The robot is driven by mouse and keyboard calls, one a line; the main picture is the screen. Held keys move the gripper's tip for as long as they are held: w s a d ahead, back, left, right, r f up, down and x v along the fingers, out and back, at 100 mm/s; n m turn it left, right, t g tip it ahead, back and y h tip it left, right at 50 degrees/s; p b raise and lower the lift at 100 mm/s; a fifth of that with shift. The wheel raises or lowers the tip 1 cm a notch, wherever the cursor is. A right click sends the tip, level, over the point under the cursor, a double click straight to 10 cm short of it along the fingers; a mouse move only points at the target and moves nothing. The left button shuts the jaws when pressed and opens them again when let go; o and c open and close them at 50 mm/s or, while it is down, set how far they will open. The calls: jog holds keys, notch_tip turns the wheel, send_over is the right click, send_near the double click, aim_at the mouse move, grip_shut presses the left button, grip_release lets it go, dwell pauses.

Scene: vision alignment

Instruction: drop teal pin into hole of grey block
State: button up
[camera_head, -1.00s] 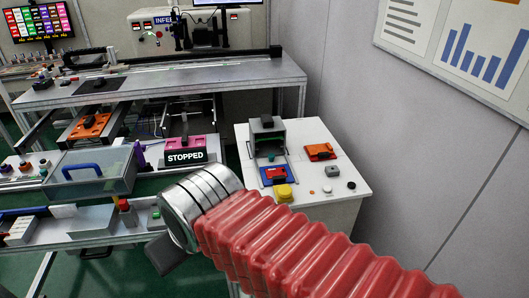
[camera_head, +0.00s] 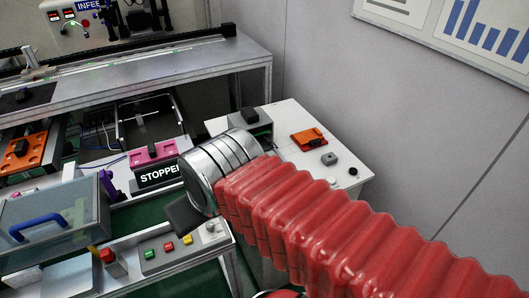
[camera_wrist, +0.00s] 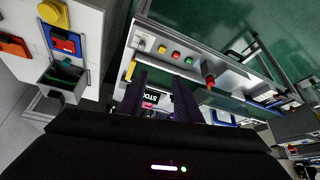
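A small grey block (camera_head: 329,158) sits on the white side table; it may be the task's block, but I cannot make out its hole. My red arm hides part of the white table.
The white table (camera_head: 290,112) carries an orange plate (camera_head: 308,139) and a dark grey box (camera_head: 250,122). A clear bin with a blue handle (camera_head: 38,226) and a button panel (camera_head: 168,249) are at left and front. A wall closes off the right.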

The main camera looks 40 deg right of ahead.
jog(key=shift+w, duration=0.1)
jog(key=o, duration=0.3)
jog(key=shift+w+d+r, duration=0.1)
jog(key=shift+w, duration=0.1)
jog(key=shift+o, duration=0.3)
jog(key=w+d+r+m, duration=0.1)
jog(key=w+d+m, duration=0.5)
jog(key=m, duration=0.3)
jog(key=shift+w+d+g, duration=0.25)
jog(key=shift+w+g, duration=0.15)
jog(key=shift+w, duration=0.4)
jog(key=w+d+f+m, duration=0.3)
jog(key=d+m, duration=0.5)
jog(key=d, duration=0.2)
jog(key=w+d+f+m, duration=0.4)
jog(key=d+m, duration=0.4)
jog(key=d, duration=0.3)
jog(key=w+d+f+m, duration=0.3)
jog(key=d+m, duration=0.6)
jog(key=d, duration=0.2)
jog(key=shift+w+d+f+y, duration=0.15)
jog(key=shift+w+d+y, duration=0.05)
jog(key=shift+w+y, duration=0.2)
